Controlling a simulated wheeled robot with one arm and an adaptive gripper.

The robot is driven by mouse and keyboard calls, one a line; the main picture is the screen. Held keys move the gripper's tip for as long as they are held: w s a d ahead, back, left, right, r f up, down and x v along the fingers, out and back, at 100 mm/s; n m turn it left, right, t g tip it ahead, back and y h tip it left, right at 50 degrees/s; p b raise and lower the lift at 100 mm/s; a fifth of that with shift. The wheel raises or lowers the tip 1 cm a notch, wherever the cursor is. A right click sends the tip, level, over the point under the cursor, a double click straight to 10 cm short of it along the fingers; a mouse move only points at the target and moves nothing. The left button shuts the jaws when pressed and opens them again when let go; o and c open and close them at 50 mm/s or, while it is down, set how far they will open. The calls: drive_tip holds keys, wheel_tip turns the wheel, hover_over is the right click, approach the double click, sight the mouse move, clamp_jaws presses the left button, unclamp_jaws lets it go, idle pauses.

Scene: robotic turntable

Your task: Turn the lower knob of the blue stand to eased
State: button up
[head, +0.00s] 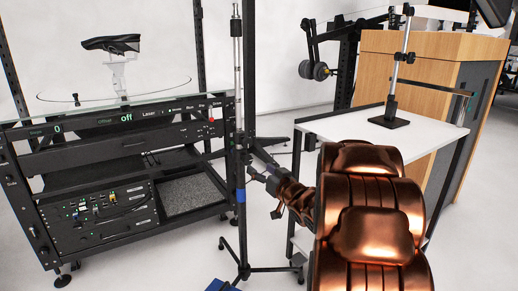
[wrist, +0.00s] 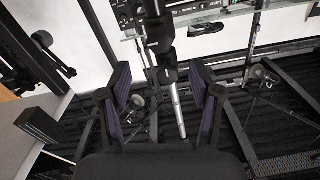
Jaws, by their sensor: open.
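A tall thin stand (head: 238,100) with a silver upper tube and dark lower pole stands left of centre in the head view, with a blue band (head: 241,196) low on the pole and spread legs at the floor. My gripper (head: 262,182) is just right of this pole. In the wrist view my gripper (wrist: 162,98) is open and empty. A pole with dark clamp parts (wrist: 160,45) shows between and beyond its fingers. I cannot make out the lower knob or its setting; I cannot tell whether a finger touches the stand.
A black rack (head: 110,160) with a glass turntable (head: 115,90) stands left of the stand. A white table (head: 335,128) with a small clamp stand (head: 390,110) is at right, before a wooden cabinet (head: 400,45). A blue object (head: 222,285) lies on the floor below.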

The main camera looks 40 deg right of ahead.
drive_tip(key=s+a+r+g+h+p, duration=0.1)
drive_tip(key=s+a+r+g+p, duration=1.2)
drive_tip(key=p, duration=1.3)
drive_tip(key=s+a+r, duration=0.1)
drive_tip(key=s+r, duration=0.2)
drive_tip(key=s, duration=0.2)
drive_tip(key=shift+s+a+r+h+p, duration=0.15)
drive_tip(key=shift+s+r+h+p, duration=0.1)
drive_tip(key=shift+r+h+p, duration=0.05)
drive_tip(key=s+a+n+g+y, duration=0.1)
drive_tip(key=s+a+g, duration=0.3)
drive_tip(key=s+a, duration=0.5)
drive_tip(key=s+a+n+g+y, duration=0.2)
drive_tip(key=s+a+g, duration=0.2)
drive_tip(key=s, duration=0.9)
wheel_tip(320, 180, up, 13)
drive_tip(key=w+t+p, duration=0.1)
drive_tip(key=p, duration=1.2)
drive_tip(key=shift+w+a, duration=0.15)
